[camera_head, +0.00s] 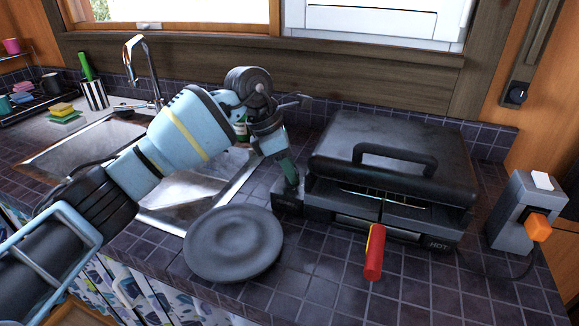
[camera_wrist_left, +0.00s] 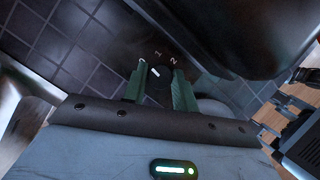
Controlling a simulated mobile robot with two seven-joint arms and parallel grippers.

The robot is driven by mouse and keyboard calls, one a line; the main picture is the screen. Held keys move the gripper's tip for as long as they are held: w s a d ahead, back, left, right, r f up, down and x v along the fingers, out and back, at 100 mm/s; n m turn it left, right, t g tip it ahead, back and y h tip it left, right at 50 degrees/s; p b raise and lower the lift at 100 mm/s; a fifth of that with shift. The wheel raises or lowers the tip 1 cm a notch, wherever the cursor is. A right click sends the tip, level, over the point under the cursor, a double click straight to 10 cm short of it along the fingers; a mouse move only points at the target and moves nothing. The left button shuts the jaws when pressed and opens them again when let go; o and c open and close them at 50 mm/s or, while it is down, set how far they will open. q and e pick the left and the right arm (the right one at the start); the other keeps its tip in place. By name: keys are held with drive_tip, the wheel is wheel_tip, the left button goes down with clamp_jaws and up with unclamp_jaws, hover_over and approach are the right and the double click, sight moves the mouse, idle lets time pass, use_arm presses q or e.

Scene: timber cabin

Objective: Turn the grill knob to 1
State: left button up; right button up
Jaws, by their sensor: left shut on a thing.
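The black grill (camera_head: 385,165) stands on the tiled counter with its lid down. My left gripper (camera_head: 288,182) reaches down at the grill's left front side. In the left wrist view, its green fingers (camera_wrist_left: 158,88) are closed on either side of the dark round grill knob (camera_wrist_left: 160,82). The knob's white mark is on its upper left part. The figures 1 and 2 show just beyond the knob, and a faint mark lies to their left. The mark appears to point left of the 1. My right gripper is not in view.
A dark round plate (camera_head: 233,243) lies on the counter in front of the grill's left side. A red handle (camera_head: 374,252) sticks out at the grill's front. A grey box with an orange part (camera_head: 515,213) stands right. The sink (camera_head: 85,150) is at the left.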

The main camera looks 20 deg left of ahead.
use_arm(q)
drive_tip(key=shift+w+m+g, duration=0.1)
drive_tip(key=shift+m+g, duration=0.4)
drive_tip(key=shift+m, duration=0.7)
drive_tip(key=m, duration=0.2)
drive_tip(key=m+g+b, duration=0.1)
drive_tip(key=m, duration=0.1)
drive_tip(key=shift+w+f+g, duration=0.1)
drive_tip(key=shift+g, duration=0.2)
drive_tip(key=shift+m+g+b, duration=0.4)
drive_tip(key=shift+m+b, duration=0.25)
drive_tip(key=shift+m, duration=0.35)
drive_tip(key=o, duration=1)
